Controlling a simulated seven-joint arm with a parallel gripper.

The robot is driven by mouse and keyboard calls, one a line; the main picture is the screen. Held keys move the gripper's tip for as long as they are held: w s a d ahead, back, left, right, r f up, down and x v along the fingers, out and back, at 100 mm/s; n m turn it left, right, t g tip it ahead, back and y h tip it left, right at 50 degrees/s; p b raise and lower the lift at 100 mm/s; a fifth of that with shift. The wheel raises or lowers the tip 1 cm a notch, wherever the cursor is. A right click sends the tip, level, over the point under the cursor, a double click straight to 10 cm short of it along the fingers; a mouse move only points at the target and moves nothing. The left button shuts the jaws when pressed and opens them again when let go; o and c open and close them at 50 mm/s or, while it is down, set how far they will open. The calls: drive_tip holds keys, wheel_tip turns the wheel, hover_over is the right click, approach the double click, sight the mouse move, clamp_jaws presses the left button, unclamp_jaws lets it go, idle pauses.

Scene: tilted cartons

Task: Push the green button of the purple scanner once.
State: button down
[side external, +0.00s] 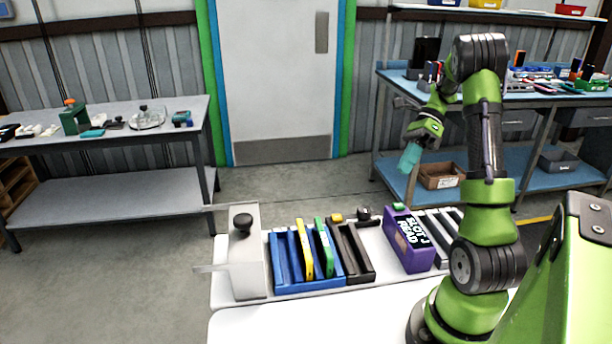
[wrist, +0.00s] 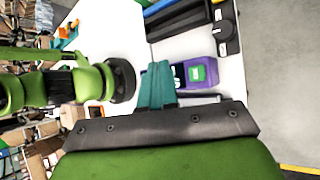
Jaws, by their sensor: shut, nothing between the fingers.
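The purple scanner (side external: 428,259) stands on the white table, with white lettering on a dark panel on its face. Its green button (side external: 399,207) is on top. In the wrist view the scanner (wrist: 180,78) shows just right of my fingertips, with the green button (wrist: 198,73) in plain sight. My gripper (side external: 408,160) has its teal fingers together, pointing down, and holds nothing. It is in the air well above the scanner and apart from it. The fingers also show in the wrist view (wrist: 158,85), left of the button.
A blue rack (side external: 310,285) holds a yellow carton (side external: 304,248) and a green carton (side external: 324,247), both tilted. A dark rack (side external: 352,255) is beside it. A pale box with a black knob (side external: 243,222) stands at the left. A grey slotted rack (side external: 438,222) adjoins the scanner's right.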

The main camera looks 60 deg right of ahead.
sight(400, 203)
wheel_tip(400, 203, down, 7)
drive_tip(key=shift+f, duration=0.15)
drive_tip(key=shift+f, duration=0.15)
idle(2.1)
drive_tip(key=shift+f, duration=0.3)
drive_tip(key=shift+f, duration=0.45)
idle(0.6)
idle(0.3)
drive_tip(key=shift+r, duration=0.9)
drive_tip(key=shift+r, duration=2.5)
